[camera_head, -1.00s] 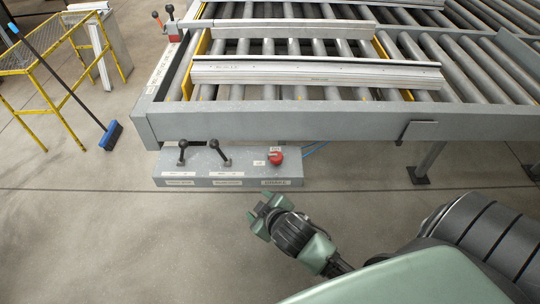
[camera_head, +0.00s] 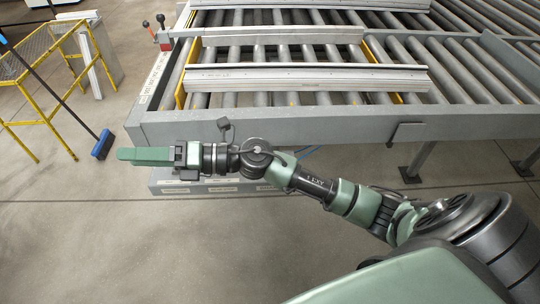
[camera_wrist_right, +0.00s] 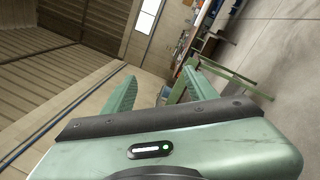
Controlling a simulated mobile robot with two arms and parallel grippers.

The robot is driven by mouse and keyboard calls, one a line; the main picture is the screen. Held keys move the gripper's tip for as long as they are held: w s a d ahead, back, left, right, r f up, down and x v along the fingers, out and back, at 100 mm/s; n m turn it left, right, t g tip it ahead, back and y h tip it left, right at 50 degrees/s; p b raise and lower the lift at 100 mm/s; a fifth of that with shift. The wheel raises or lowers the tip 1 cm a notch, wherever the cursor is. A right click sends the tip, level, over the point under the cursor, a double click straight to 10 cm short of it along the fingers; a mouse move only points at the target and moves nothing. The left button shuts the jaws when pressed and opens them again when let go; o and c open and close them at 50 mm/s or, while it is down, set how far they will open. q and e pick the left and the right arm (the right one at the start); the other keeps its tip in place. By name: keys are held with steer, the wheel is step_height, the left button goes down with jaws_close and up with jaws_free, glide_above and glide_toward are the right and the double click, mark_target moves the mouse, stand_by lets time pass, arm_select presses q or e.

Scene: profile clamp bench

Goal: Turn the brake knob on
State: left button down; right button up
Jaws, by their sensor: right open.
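The grey control box (camera_head: 236,189) hangs below the front beam of the roller bench. Only its lower front strip with labels shows. The red knob and the two black levers on its top are hidden behind my right arm in the head view. My right gripper (camera_head: 128,154) is at the box's upper left, pointing left, with its fingers past the box's left end. In the right wrist view its two green fingers (camera_wrist_right: 158,92) stand apart with nothing between them. My left gripper is not in view.
The roller bench (camera_head: 340,124) has a grey front beam directly behind my arm, and metal profiles (camera_head: 300,78) lie on its rollers. A blue broom (camera_head: 103,144) and a yellow frame (camera_head: 40,85) stand at the left. The floor in front is clear.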

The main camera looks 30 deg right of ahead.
steer(key=s+d+f+n+g+h, duration=0.2)
steer(key=d+f+n+g+h, duration=0.55)
steer(key=f+n, duration=0.25)
steer(key=d+h, duration=0.3)
steer(key=d, duration=0.4)
steer(key=d+g+h, duration=0.1)
steer(key=d+h, duration=0.2)
steer(key=d, duration=0.5)
steer(key=w+d+f+n+g+h, duration=0.1)
steer(key=d+h, duration=0.2)
steer(key=d, duration=0.4)
steer(key=shift+d+h+p, duration=0.2)
steer(key=shift+h+p, duration=0.05)
steer(key=shift+p, duration=0.05)
steer(key=shift+d+f, duration=0.1)
steer(key=shift+d, duration=0.25)
step_height(320, 180, down, 6)
steer(key=shift+a+p, duration=0.1)
steer(key=shift+p, duration=1)
steer(key=shift+f, duration=0.7)
jaws_close()
